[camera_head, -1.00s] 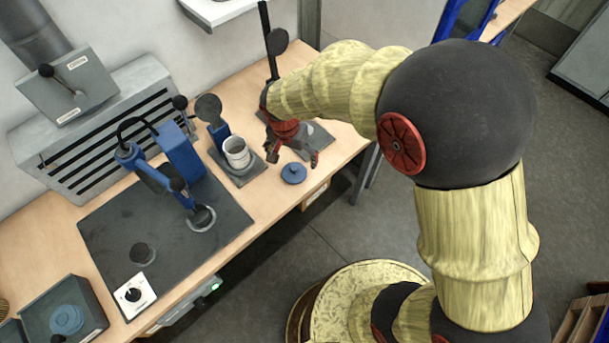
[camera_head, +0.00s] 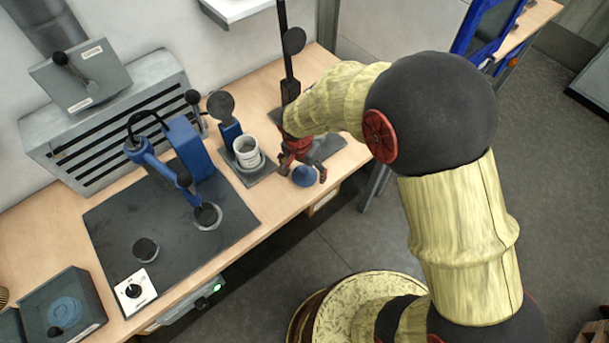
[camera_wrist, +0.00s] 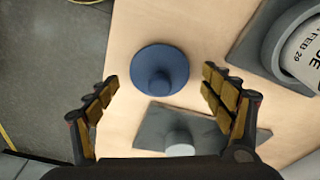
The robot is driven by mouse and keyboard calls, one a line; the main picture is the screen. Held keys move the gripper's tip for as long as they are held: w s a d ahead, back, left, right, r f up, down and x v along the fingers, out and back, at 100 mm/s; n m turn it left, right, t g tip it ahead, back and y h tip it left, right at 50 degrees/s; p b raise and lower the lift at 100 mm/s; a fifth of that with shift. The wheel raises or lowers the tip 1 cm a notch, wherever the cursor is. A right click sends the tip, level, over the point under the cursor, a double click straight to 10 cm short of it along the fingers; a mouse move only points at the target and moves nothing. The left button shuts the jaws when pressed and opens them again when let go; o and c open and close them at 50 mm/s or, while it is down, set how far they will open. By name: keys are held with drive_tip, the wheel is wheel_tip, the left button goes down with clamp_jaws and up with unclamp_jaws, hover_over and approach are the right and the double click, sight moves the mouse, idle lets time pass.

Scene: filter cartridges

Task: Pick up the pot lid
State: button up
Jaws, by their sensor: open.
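The pot lid (camera_head: 305,176) is a round blue disc with a knob, lying on the wooden bench near its front edge. In the wrist view the lid (camera_wrist: 160,70) lies ahead of the fingers, about midway between them, knob facing the camera. My gripper (camera_head: 304,172) is over the lid in the head view and partly hides it. In the wrist view my gripper (camera_wrist: 160,95) is open, with its two padded fingers wide apart and nothing between them touching the lid.
A white labelled pot (camera_head: 247,152) stands on a dark stand left of the lid. A grey plate with a post (camera_wrist: 180,140) lies close to the lid. A blue press (camera_head: 180,150) stands on a dark mat. The bench's front edge (camera_head: 265,228) is close.

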drive_tip(key=shift+c, duration=0.7)
drive_tip(key=c, duration=0.7)
drive_tip(key=shift+c, duration=0.8)
